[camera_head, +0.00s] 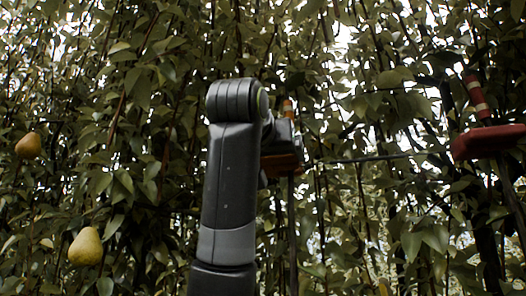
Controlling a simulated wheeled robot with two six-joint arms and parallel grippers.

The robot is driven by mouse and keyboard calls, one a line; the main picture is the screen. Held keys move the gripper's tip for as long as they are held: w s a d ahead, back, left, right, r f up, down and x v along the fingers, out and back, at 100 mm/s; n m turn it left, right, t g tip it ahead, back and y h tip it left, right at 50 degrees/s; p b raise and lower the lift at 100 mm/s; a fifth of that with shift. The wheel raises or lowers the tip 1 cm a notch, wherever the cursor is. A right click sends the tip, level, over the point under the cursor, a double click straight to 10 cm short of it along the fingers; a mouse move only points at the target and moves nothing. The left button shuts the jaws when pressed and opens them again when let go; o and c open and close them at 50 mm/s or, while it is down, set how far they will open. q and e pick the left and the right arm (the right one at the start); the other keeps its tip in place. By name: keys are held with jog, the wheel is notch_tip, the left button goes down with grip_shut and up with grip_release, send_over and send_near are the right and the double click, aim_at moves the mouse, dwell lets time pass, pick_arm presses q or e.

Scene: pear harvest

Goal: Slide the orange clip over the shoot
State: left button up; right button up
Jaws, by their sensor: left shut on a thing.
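My left arm rises in the middle of the camera_head view. Its left gripper (284,136) is mostly hidden behind the wrist and is shut on what looks like the orange clip (287,106). That small orange piece with a pale band shows just above the gripper. An orange-brown block (283,162) shows just below the gripper, above a thin dark upright pole (292,230). I cannot tell which of the many thin stems is the shoot, or whether the clip touches one. My right gripper is not in view.
A red block (488,142) on a slanted pole stands at the right, with a red-and-white banded cylinder (477,97) above it. Pears hang at the left, one higher (28,145) and one lower (86,246). Dense leaves fill the background. A thin dark line (375,158) crosses between the blocks.

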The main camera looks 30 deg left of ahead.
pick_arm(q)
jog(key=o, duration=1.1)
jog(key=shift+d, duration=0.1)
jog(key=shift+o, duration=0.2)
jog(key=shift+w+d, duration=0.15)
jog(key=shift+d, duration=0.05)
jog(key=shift+s, duration=0.25)
jog(key=b+v, duration=0.9)
jog(key=v, duration=0.8)
jog(key=shift+b, duration=0.3)
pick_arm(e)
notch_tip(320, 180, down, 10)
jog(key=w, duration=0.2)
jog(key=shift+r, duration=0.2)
pick_arm(q)
jog(key=shift+a, duration=0.1)
jog(key=shift+f, duration=0.15)
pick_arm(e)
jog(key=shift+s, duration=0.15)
